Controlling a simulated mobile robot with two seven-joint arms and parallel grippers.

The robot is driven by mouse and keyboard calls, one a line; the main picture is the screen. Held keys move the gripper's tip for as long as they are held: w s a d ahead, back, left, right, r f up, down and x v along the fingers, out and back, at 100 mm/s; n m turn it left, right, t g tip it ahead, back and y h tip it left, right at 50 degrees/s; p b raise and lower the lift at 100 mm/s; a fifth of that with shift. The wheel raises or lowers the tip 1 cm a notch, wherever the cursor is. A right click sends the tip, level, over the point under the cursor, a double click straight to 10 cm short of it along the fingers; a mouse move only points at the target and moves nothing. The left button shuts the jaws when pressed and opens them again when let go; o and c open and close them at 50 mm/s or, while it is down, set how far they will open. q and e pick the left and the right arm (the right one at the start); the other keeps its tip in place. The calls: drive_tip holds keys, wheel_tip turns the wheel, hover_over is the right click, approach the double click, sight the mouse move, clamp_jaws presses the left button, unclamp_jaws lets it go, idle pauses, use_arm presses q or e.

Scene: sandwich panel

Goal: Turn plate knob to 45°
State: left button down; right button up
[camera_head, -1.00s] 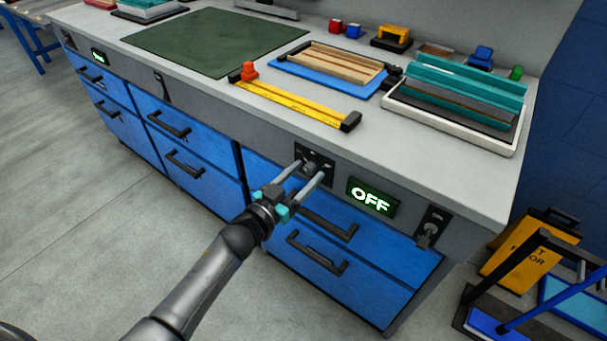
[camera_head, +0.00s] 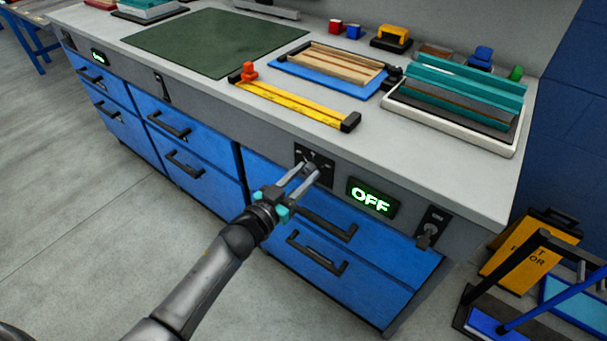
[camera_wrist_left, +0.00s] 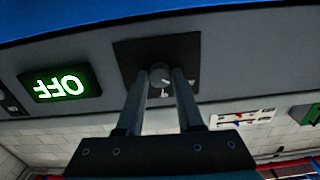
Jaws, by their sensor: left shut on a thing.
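The round dark knob (camera_wrist_left: 160,76) sits on a black square plate (camera_head: 302,152) on the grey front panel of the workbench. In the left wrist view the plate (camera_wrist_left: 190,50) shows behind the knob, with small white marks. My left gripper (camera_head: 312,171) reaches the plate from the front and is shut on the knob, one finger on each side. The fingers largely hide the knob in the head view. A green-lit display (camera_head: 370,196) right of the plate reads OFF; it shows upside down in the left wrist view (camera_wrist_left: 60,84). My right gripper is not in view.
Blue drawers with black handles (camera_head: 322,252) lie under the panel, close below my left gripper. A switch (camera_head: 432,228) is at the panel's right. A yellow stand (camera_head: 525,247) is on the floor at right. The floor at left is clear.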

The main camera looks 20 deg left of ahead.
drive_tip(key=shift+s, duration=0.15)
use_arm(q)
drive_tip(key=shift+m, duration=0.8)
drive_tip(key=m, duration=0.3)
drive_tip(key=shift+m, duration=0.3)
drive_tip(key=m, duration=0.2)
drive_tip(key=shift+m, duration=2.1)
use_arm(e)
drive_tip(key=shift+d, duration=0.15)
